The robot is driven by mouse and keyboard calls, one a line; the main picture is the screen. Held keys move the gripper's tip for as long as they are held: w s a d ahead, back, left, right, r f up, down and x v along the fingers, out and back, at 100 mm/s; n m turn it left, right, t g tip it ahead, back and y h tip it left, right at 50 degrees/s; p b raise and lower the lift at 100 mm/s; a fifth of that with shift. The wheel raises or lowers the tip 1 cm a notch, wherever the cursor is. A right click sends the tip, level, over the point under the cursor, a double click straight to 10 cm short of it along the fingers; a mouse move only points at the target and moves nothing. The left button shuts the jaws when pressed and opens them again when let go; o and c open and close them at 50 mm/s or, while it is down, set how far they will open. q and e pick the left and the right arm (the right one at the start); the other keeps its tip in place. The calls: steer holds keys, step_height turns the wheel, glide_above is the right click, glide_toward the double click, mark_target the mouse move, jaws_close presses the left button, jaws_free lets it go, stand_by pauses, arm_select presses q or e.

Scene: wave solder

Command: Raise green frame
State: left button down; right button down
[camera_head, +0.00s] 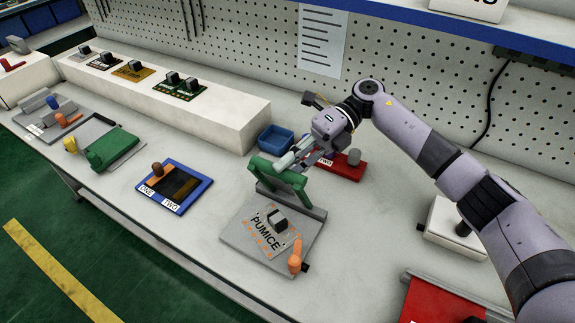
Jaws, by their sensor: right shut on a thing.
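The green frame (290,184) stands tilted up at the back of a grey fixture plate (240,232) in the middle of the bench. A board marked PUMICE (273,235) lies flat on that plate, with a black part on it and an orange handle (295,259) at the front right corner. My right gripper (286,163) is shut on the top bar of the green frame; its fingertips are partly hidden at the bar. My left gripper is not in view.
A blue-framed tray marked ONE and TWO (203,184) lies to the left. A red block (345,170) and blue bin (276,138) stand behind the frame. A second fixture with a green frame (110,147) lies further left. A white ledge (220,120) runs along the back.

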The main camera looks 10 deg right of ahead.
steer(key=shift+w+d, duration=0.15)
steer(key=c, duration=1.8)
jaws_free()
steer(key=shift+o, duration=0.6)
steer(key=shift+w+d+f, duration=0.1)
steer(key=shift+f, duration=0.05)
steer(key=v, duration=1.2)
